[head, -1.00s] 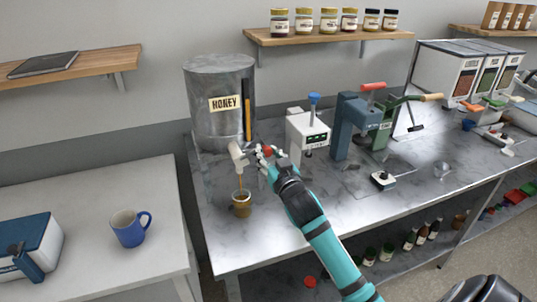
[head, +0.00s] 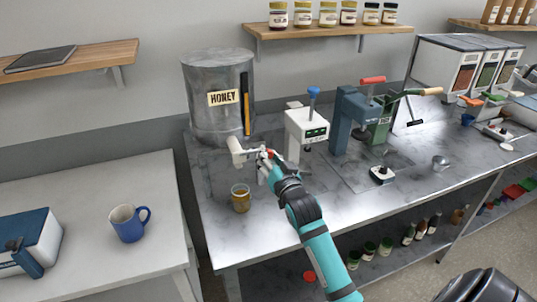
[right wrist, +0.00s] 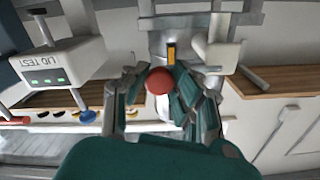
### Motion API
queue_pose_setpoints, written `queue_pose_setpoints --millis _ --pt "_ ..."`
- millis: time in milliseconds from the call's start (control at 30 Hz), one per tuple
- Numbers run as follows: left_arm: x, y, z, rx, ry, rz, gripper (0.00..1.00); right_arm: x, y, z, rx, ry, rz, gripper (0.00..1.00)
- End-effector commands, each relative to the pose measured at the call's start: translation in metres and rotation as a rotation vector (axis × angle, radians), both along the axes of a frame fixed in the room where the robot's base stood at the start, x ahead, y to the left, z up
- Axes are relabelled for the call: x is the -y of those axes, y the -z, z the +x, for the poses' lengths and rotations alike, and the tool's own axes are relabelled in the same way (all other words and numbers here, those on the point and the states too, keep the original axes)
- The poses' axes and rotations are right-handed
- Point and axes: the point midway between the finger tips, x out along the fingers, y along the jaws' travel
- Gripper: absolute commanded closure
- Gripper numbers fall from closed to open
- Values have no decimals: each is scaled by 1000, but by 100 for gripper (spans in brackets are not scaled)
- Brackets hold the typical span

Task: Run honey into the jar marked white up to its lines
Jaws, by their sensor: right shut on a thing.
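The honey tank (head: 218,112) is a grey metal drum labelled HONEY, with a pale tap (head: 236,150) low on its front. A small glass jar (head: 240,200) stands upright on the bench below the tap and looks amber with honey inside. No stream shows between tap and jar. Its marking and lines are too small to read. My right gripper (head: 264,161) is shut on the tap's handle, whose red knob (right wrist: 159,80) shows between the fingers in the right wrist view. The tap body (right wrist: 214,50) is beside the fingers there. My left gripper is not in view.
A white lid tester (head: 306,130) and a blue press (head: 350,118) stand right of the tank. A blue mug (head: 127,224) is on the separate left table (head: 85,200). Bare bench lies in front of the jar. Jars line the shelf (head: 330,36) above.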

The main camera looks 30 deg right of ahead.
Motion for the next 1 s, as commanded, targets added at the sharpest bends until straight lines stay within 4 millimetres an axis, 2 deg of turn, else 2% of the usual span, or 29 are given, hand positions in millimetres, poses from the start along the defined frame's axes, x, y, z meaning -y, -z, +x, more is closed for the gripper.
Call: queue_pose_setpoints --millis 133,167,333,667,767,1000 --pt "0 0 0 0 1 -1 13 0 1 0 -2 -1 3 100" --pt "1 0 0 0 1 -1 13 0 1 0 -2 -1 3 71" --pt "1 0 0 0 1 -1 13 0 1 0 -3 -1 1 49" --pt "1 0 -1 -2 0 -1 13 -1 1 -4 -3 -1 0 49" --pt "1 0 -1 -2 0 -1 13 -4 2 -14 -3 -1 1 49" --pt "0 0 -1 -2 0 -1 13 -15 2 -64 -5 0 1 49"
